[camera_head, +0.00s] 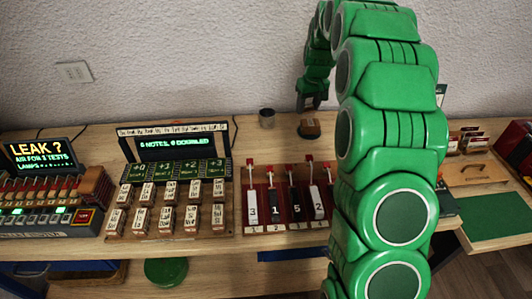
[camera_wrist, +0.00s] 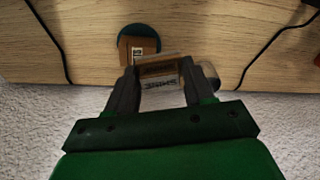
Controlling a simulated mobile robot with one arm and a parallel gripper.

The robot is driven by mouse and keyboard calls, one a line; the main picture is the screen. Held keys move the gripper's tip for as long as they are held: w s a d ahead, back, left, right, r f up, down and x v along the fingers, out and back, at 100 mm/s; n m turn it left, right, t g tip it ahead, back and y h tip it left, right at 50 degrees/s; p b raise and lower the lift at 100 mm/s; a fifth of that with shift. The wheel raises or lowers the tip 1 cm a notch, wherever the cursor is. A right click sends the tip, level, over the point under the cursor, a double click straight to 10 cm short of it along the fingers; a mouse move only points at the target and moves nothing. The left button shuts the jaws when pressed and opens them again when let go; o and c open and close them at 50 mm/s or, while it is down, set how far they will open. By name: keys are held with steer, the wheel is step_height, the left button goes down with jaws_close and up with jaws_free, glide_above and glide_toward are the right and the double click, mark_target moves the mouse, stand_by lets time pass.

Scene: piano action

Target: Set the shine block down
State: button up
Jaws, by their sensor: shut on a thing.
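My gripper (camera_wrist: 160,82) is shut on the shine block (camera_wrist: 159,72), a small block with a pale face and a label reading roughly "SHINE". The fingers stand on both sides of it. In the head view my gripper (camera_head: 309,103) is low over the back of the table, near the wall. A brown wooden block (camera_wrist: 144,44) with a small tag lies just beyond the held block, on or over a dark round pad (camera_wrist: 126,33). I cannot tell whether the held block touches the table or the brown block.
A grey metal cup (camera_head: 267,119) stands close to the left of my gripper. Red-topped levers on a board (camera_head: 270,228) and the lettered key rack (camera_head: 185,237) lie in front. Bare table (camera_head: 255,145) shows around the cup. My arm hides the table's right middle.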

steer(key=s+a+n, duration=0.1)
steer(key=s+a, duration=0.5)
steer(key=s, duration=0.3)
steer(key=s+a, duration=0.7)
steer(key=s, duration=0.2)
glide_toward(266, 152)
steer(key=shift+s+a+f, duration=0.15)
steer(key=shift+f, duration=0.5)
steer(key=shift+w+f, duration=0.6)
steer(key=shift+f, duration=0.2)
steer(key=shift+w+a+f, duration=0.1)
steer(key=shift+f, duration=1.45)
steer(key=shift+f, duration=0.15)
steer(key=o, duration=1)
